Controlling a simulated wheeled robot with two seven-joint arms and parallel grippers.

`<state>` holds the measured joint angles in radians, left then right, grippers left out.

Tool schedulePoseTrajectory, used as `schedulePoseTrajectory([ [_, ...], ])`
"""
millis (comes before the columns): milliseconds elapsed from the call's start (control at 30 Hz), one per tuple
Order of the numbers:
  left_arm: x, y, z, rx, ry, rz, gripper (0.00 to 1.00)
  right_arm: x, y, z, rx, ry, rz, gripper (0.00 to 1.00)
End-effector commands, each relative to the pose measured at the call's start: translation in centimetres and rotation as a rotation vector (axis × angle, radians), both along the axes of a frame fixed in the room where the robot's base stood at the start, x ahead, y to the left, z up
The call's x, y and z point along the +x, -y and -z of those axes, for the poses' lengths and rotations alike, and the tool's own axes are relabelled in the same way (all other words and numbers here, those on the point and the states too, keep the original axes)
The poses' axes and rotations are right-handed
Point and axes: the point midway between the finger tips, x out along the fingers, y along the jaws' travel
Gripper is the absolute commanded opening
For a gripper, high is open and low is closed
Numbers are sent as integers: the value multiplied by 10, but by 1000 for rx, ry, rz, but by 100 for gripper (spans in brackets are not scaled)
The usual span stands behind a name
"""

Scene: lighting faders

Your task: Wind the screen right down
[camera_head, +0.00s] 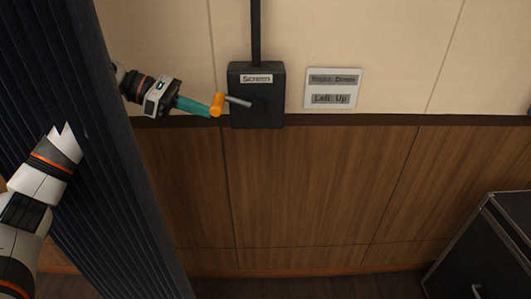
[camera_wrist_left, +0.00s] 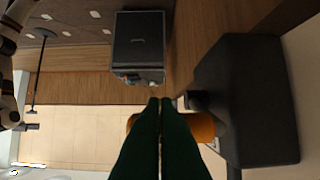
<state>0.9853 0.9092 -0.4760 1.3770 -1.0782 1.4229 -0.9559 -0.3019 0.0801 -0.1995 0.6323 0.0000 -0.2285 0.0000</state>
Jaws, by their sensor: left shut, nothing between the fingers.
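A black box (camera_head: 257,112) labelled "Screen" is on the wall. A grey crank arm (camera_head: 238,101) points left from it and ends in an orange handle (camera_head: 217,104). My left gripper (camera_head: 209,109), with teal fingers, is shut and empty, its tips at the handle's left side. In the left wrist view the shut fingers (camera_wrist_left: 166,101) cross in front of the orange handle (camera_wrist_left: 203,129), which shows on both sides of them; I cannot tell whether they touch. The black box (camera_wrist_left: 250,100) stands to the right there. My right gripper is not in view.
A wall sign (camera_head: 333,88) reads "Right: Down" and "Left: Up". A dark ribbed curtain or panel (camera_head: 110,180) stands at the left, hiding part of my left arm. A black case (camera_head: 485,245) stands at lower right. The wood panelling below the box is clear.

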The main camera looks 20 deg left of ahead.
Motion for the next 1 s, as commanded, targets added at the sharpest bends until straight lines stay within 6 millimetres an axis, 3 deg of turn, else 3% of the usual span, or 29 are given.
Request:
schedulePoseTrajectory([
  [267,2,5,-23,120,-32,3,0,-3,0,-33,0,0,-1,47],
  [633,7,25,-66,438,-122,4,0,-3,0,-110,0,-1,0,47],
  [1000,16,55,-85,489,-138,0,0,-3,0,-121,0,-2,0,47],
])
